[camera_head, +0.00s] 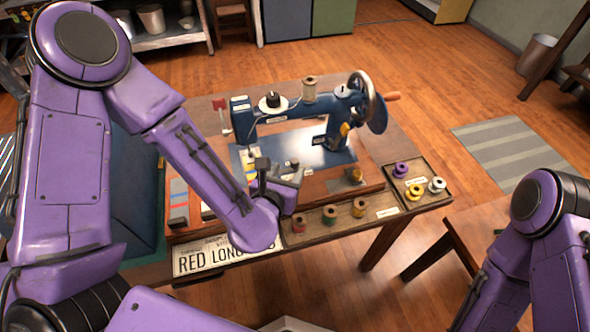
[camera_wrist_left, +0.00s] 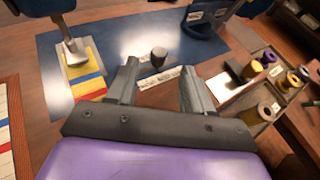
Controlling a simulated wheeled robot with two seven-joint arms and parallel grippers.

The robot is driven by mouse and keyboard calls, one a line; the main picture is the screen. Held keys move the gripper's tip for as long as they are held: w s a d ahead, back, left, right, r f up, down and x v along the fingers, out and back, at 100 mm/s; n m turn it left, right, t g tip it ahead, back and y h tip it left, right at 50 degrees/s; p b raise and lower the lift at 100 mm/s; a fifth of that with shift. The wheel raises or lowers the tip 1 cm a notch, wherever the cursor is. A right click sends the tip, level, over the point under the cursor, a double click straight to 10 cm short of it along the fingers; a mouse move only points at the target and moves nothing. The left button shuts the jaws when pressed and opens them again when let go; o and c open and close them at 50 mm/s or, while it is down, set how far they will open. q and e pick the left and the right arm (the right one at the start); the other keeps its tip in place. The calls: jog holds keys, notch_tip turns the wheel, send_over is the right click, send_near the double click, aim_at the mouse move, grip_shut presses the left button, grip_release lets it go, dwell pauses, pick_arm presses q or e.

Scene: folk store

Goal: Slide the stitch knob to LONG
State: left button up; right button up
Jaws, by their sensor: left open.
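The stitch knob (camera_wrist_left: 158,54) is a small dark knob standing on the sewing machine's base in the left wrist view. White label strips (camera_wrist_left: 158,76) lie just in front of it; their print is too small to read. My left gripper (camera_wrist_left: 160,88) is open and empty, its fingers short of the knob, which shows between and beyond them. In the head view my left gripper (camera_head: 279,175) is low over the front of the blue sewing machine (camera_head: 278,124), and it partly hides the area around the knob. My right arm shows at the right; its gripper is out of frame.
A sign reading "RED LONG" (camera_head: 200,262) at the front is partly covered by my left arm. A wooden tray (camera_head: 391,213) with several thread spools runs along the front and right. Striped cloth (camera_wrist_left: 83,70) lies under the presser foot at left.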

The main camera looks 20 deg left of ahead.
aim_at(294, 163)
pick_arm(q)
jog(key=p+x, duration=0.1)
jog(key=x, duration=0.6)
jog(key=shift+w+f, duration=0.15)
jog(key=shift+w, duration=0.05)
grip_shut()
